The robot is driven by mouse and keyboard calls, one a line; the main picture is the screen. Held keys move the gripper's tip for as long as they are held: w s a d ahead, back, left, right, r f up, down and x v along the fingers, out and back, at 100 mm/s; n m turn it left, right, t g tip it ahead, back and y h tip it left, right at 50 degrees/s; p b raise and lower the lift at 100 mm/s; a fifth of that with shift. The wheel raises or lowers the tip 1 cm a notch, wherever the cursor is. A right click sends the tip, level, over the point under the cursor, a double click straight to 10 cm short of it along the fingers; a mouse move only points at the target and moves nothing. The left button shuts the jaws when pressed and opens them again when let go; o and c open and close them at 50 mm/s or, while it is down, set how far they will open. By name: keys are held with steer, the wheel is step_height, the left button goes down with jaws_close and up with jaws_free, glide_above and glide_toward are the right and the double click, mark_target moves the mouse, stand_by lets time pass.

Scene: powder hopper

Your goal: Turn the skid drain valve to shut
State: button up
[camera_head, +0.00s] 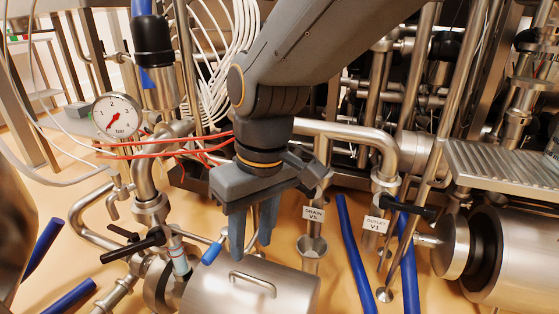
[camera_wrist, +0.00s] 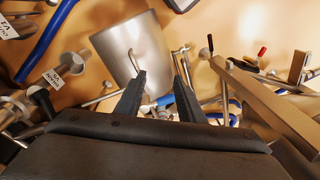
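A white tag reading DRAIN V5 (camera_head: 313,213) hangs on a steel pipe just right of my gripper in the head view, above a steel funnel-like cup (camera_head: 311,246). In the wrist view, the drain tag (camera_wrist: 60,71) is at the left, beside a dark valve handle (camera_wrist: 40,97) on a steel body. How far that handle is turned I cannot tell. In the head view the handle is largely hidden by dark parts of my wrist. My gripper (camera_head: 252,246) points down, open and empty, left of the drain pipe and over a steel cylinder (camera_head: 285,288). Its fingertips also show apart in the wrist view (camera_wrist: 160,76).
A tag reading OUTLET V3 (camera_head: 376,225) and a black lever (camera_head: 412,209) stand to the right. A black lever (camera_head: 132,243), blue-gripped handle (camera_head: 212,250) and pressure gauge (camera_head: 117,116) are left. Blue hoses (camera_head: 355,255) run right of the drain cup.

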steer(key=w+r+n+p, duration=0.35)
steer(key=w+p, duration=0.55)
steer(key=w, duration=0.9)
steer(key=w+d+f+p, duration=0.1)
steer(key=w+d+p, duration=0.1)
steer(key=w, duration=0.2)
steer(key=w+d+f+n+h+p, duration=0.1)
steer(key=w+d+f+p, duration=0.1)
steer(key=w, duration=0.3)
steer(key=w+d+f+n+p, duration=0.1)
steer(key=w+d+p, duration=0.1)
steer(key=w+p, duration=0.1)
steer(key=shift+w+d+f+p, duration=0.15)
steer(key=shift+w+d, duration=0.05)
steer(key=shift+w, duration=0.25)
steer(key=shift+w+d+f+p, duration=0.1)
steer(key=shift+w+d+p, duration=0.05)
steer(key=shift+w, duration=0.3)
steer(key=shift+w+d+f, duration=0.1)
steer(key=shift+f, duration=0.15)
step_height(320, 180, down, 8)
steer(key=shift+r+b, duration=0.25)
steer(key=shift+b, duration=0.1)
steer(key=shift+c, duration=0.3)
jaws_close()
